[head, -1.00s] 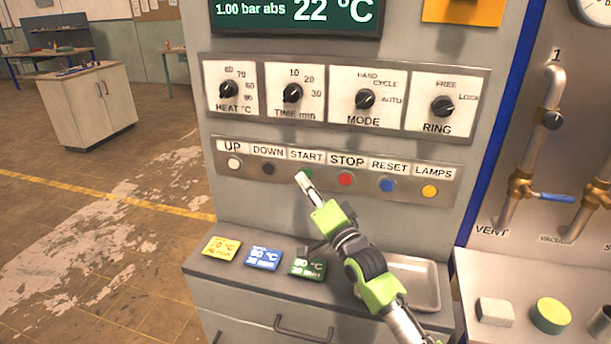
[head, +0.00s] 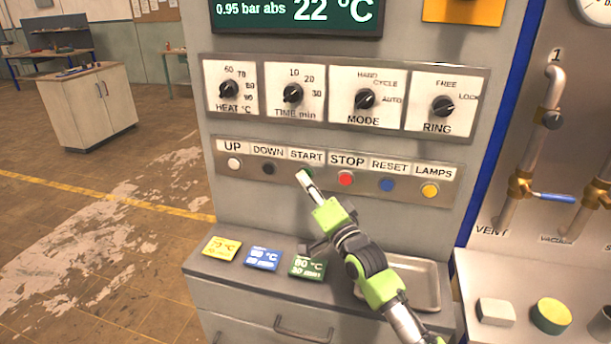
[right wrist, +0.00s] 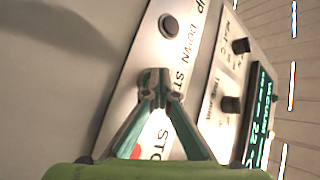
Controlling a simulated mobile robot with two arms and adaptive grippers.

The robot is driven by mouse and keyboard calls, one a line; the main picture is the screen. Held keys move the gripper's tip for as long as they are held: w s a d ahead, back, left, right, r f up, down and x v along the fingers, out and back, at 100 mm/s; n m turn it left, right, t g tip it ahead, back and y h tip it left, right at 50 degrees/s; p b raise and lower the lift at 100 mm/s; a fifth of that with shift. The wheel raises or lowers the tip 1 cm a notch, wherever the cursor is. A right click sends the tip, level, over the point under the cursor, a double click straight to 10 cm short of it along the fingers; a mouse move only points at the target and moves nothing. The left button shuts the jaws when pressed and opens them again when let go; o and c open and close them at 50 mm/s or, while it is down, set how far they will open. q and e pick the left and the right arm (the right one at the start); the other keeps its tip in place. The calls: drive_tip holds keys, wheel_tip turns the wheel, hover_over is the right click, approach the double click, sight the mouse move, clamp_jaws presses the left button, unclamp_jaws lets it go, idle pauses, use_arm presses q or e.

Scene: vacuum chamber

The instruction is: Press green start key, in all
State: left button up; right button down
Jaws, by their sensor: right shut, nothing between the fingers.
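The green start key (head: 309,173) sits under the START label in the row of keys on the panel. Only a sliver of green shows, because my right gripper (head: 303,177) covers it. The right gripper is shut and empty, with its fingertips at the key. I cannot tell how far the key is pushed in. The display (head: 295,14) reads 0.95 bar abs and 22 °C. My left gripper is not in view.
The red stop key (head: 345,179) is close on the right, the black down key (head: 268,169) on the left. Knobs sit above. Yellow, blue and green cards (head: 307,266) and a metal tray (head: 420,284) lie on the ledge below.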

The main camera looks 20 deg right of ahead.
idle(0.4)
drive_tip(key=shift+s+a+p, duration=0.4)
drive_tip(key=shift+s+p, duration=0.25)
drive_tip(key=shift+s, duration=0.05)
drive_tip(key=s+a+p, duration=0.1)
drive_tip(key=s, duration=0.1)
drive_tip(key=s+a+p, duration=0.1)
drive_tip(key=s+p, duration=0.1)
drive_tip(key=shift+a, duration=0.4)
drive_tip(key=shift+f, duration=0.1)
idle(0.4)
